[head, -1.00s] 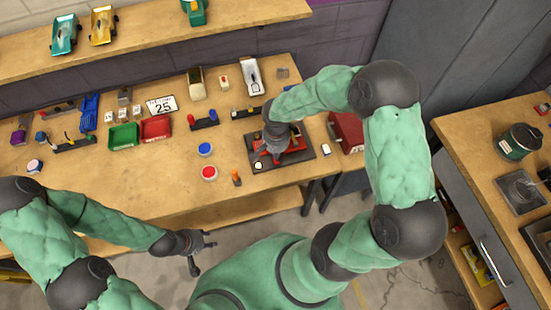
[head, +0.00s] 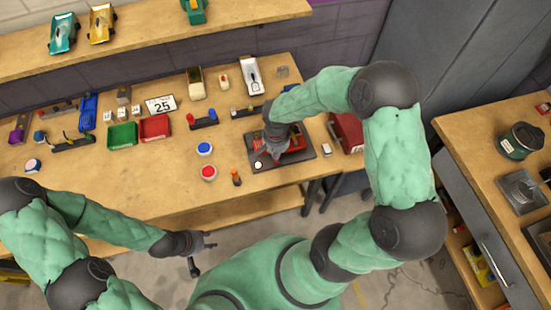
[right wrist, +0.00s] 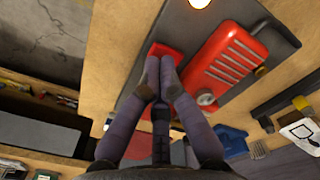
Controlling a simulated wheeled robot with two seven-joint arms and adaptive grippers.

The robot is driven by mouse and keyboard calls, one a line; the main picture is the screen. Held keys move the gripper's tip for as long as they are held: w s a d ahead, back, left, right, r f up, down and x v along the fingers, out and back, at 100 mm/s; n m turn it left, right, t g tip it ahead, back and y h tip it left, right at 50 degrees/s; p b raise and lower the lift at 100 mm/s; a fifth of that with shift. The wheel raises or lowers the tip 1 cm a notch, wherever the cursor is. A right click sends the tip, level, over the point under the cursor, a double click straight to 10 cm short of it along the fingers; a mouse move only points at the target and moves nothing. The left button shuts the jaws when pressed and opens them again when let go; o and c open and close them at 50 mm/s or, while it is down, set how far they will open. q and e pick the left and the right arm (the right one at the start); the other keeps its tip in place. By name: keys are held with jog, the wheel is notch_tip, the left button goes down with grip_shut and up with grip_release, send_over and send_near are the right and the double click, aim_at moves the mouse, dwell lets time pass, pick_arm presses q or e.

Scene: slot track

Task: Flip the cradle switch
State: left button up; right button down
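The cradle is a dark plate (head: 285,163) on the bench, also in the right wrist view (right wrist: 228,14). A red ribbed car body (head: 295,143) lies on it and fills much of the wrist view (right wrist: 222,62). A small red block (right wrist: 163,49), which may be the switch, sits beside the body, partly behind my fingertips. My right gripper (head: 268,154) is over the plate; its fingers are together with nothing visible between them (right wrist: 162,75). I cannot tell whether they touch the block. My left gripper (head: 203,254) is open and empty, in front of the bench.
A white round lamp or button (head: 258,165) is at the plate's near-left corner. Blue (head: 204,149) and red (head: 208,172) round pots and a small orange-topped item (head: 236,178) stand left of the plate. A dark red box (head: 347,133) is at its right. The bench's front left is clear.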

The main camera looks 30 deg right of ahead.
jog(key=shift+f+b, duration=0.8)
jog(key=shift+f, duration=0.05)
dwell(0.5)
jog(key=shift+r, duration=0.1)
jog(key=shift+r+p, duration=2.25)
jog(key=shift+r, duration=1.2)
